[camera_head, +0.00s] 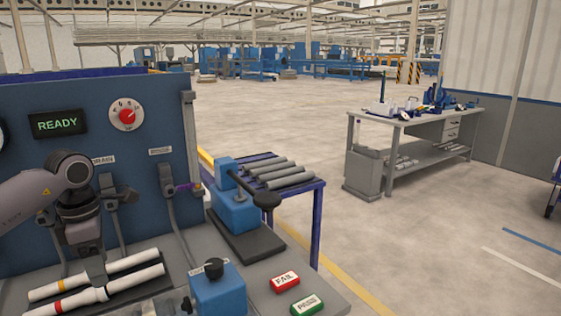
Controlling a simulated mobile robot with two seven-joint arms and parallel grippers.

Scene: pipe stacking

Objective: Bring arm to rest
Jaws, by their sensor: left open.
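My left arm comes in from the left, and my left gripper (93,268) points down over the bench at lower left. It is open. The pipes lie side by side on a dark holder. I cannot tell whether the fingers touch them. Several grey pipes (278,171) lie in a row on a blue stand (318,200) behind the bench. My right gripper is out of view.
A blue panel (50,200) with a READY display (58,123) and red dial (126,115) stands behind my arm. A blue lever device (236,210), black-knobbed blue box (218,292), red FAIL button (284,281) and green button (307,304) occupy the bench.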

